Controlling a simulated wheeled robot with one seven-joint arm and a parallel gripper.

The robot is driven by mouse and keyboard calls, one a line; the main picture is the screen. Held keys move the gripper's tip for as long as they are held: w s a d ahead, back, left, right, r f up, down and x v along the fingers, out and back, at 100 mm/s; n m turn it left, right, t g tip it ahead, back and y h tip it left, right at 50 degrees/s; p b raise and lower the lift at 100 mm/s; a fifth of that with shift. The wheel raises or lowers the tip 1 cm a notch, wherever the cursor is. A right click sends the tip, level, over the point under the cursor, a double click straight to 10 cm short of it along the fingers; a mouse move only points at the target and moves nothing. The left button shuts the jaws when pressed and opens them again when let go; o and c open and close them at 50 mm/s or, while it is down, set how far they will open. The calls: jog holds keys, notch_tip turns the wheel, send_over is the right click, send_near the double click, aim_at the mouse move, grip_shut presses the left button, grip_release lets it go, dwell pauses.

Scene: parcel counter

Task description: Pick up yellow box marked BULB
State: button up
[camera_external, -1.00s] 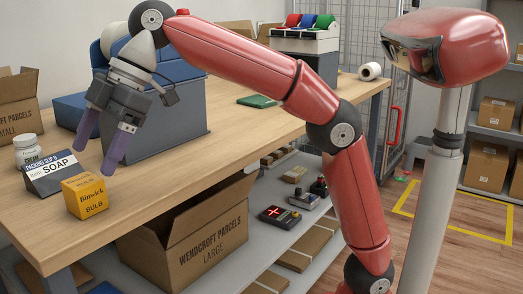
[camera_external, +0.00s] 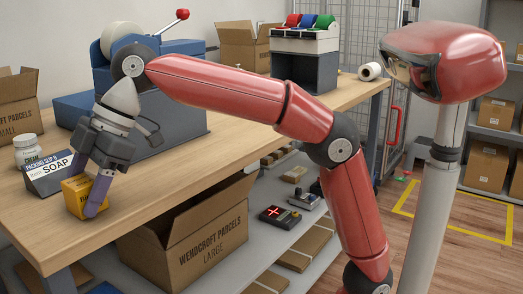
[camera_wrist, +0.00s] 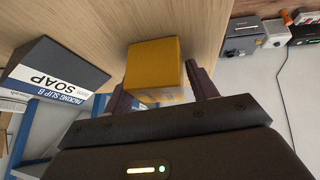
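The yellow box (camera_external: 78,196) stands on the wooden counter near its front edge; a finger of my gripper hides much of its right side in the external view. My gripper (camera_external: 88,195) points down around the box. In the wrist view, the yellow box (camera_wrist: 155,66) lies between the two finger pads of my open gripper (camera_wrist: 158,88). The left finger is close to the box, and a small gap seems to show on the right. I cannot tell whether either finger touches it. The box's lettering is not readable now.
A large open carton (camera_external: 190,240) sits on the shelf below. The counter (camera_external: 170,180) to the right is clear.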

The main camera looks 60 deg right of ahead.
aim_at(81, 181)
jog(key=c, duration=0.6)
jog(key=shift+r, duration=0.1)
jog(key=shift+c, duration=0.2)
notch_tip(81, 181, up, 8)
jog(key=p, duration=0.3)
jog(key=shift+w+p, duration=0.1)
jog(key=shift+p, duration=0.2)
jog(key=shift+c, duration=0.2)
jog(key=shift+r, duration=0.9)
